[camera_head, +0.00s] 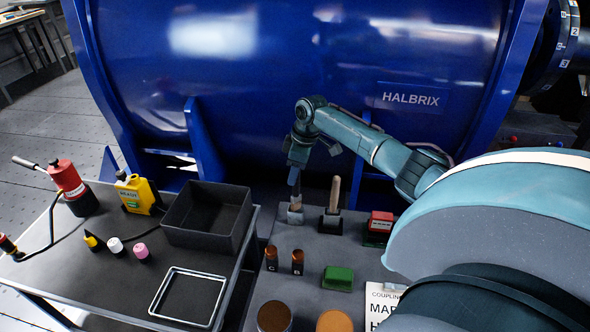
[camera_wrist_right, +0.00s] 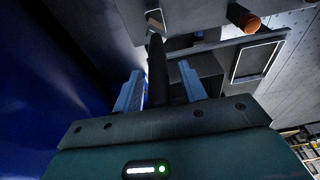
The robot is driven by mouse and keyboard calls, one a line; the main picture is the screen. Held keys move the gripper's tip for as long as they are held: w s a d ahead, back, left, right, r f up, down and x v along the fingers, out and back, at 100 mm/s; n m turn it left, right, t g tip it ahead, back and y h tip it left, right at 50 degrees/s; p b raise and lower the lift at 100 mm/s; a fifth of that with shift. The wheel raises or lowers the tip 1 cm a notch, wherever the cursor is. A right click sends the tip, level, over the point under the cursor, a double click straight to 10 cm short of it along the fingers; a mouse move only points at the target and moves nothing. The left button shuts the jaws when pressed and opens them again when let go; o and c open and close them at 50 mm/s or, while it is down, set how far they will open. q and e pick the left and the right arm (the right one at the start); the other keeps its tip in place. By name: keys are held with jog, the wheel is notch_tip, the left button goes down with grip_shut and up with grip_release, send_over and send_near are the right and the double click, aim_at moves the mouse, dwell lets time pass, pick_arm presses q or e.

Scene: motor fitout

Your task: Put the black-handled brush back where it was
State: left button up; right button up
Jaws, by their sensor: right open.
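The black-handled brush (camera_head: 295,198) stands upright at the back left of the dark right-hand table, its lower end at a small grey holder (camera_head: 290,217). My right gripper (camera_head: 294,178) is above it, pointing down. In the right wrist view the black handle (camera_wrist_right: 157,62) runs between the two blue fingers of the open right gripper (camera_wrist_right: 160,80), with visible gaps on both sides. How deep the brush's lower end sits in the holder is hard to tell. My left gripper is in neither view.
A wooden-handled brush (camera_head: 335,190) stands close by on the right, with a red box (camera_head: 379,223) beyond it. Two brown bottles (camera_head: 297,261) and a green block (camera_head: 338,278) are in front. A black bin (camera_head: 190,235) is to the left; the blue machine (camera_head: 270,90) rises behind.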

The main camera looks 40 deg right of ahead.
jog(key=v, duration=1.2)
dwell(0.3)
